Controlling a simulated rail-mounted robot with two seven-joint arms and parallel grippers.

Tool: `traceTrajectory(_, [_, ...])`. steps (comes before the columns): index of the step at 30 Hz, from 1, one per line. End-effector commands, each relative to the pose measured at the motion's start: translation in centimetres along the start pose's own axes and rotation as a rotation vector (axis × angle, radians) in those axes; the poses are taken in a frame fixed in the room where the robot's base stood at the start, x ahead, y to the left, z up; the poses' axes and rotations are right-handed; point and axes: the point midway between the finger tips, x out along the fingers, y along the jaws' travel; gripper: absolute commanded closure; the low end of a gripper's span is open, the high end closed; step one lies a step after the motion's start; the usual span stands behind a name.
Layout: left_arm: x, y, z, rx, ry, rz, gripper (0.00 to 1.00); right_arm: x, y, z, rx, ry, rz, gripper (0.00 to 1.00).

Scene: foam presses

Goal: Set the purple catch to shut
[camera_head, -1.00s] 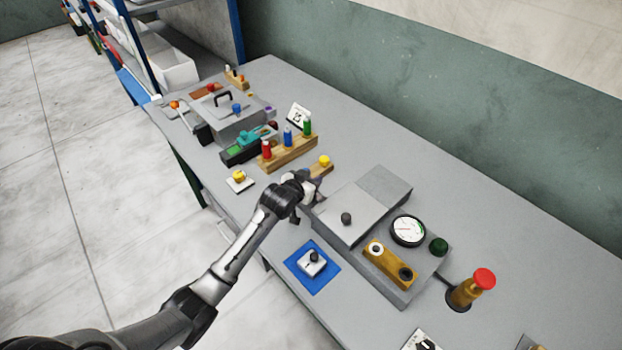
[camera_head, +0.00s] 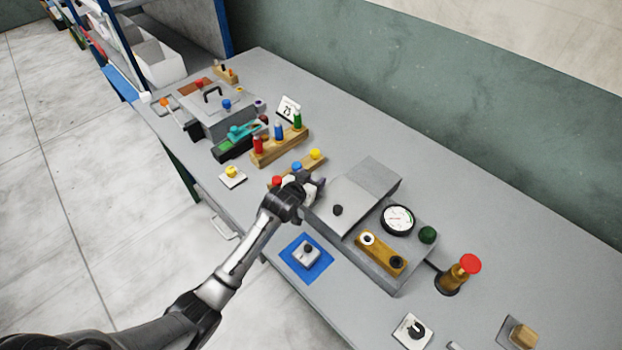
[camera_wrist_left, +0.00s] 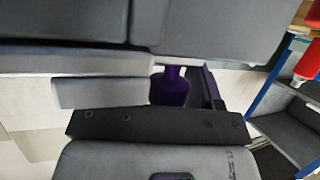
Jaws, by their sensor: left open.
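A dark purple knob-shaped catch (camera_wrist_left: 170,88) shows in the wrist view, below a large grey body and above a dark finger pad. Part of its purple mount shows to its right. My left gripper (camera_head: 313,184) is open at the left end of the near grey press (camera_head: 352,205). Its fingers lie close to the catch; I cannot tell whether they touch it. In the head view the gripper hides this catch. A small purple part (camera_head: 259,105) also shows by the far grey press (camera_head: 222,118). My right gripper is not in view.
A wooden strip with red, blue and yellow knobs (camera_head: 297,167) lies just behind my gripper. A wooden block with coloured pegs (camera_head: 279,146) stands further back. A blue mat with a small switch (camera_head: 306,258) lies in front. A red-topped button (camera_head: 470,264) stands at right.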

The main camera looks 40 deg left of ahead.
Motion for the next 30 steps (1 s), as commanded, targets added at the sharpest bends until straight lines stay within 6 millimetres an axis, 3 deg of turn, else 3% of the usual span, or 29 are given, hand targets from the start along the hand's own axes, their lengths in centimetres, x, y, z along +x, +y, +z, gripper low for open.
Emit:
traceTrajectory(8, [-1.0, -0.1, 0.0, 0.0, 0.0, -0.001, 0.42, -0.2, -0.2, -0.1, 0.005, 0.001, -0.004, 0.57])
traceTrajectory(21, [-9.1, -0.1, 0.0, 0.001, -0.001, -0.001, 0.42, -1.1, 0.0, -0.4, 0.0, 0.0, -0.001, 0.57])
traceTrajectory(30, [-12.9, 0.0, 0.0, 0.0, 0.0, 0.0, 0.42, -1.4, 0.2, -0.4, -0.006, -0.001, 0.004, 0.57])
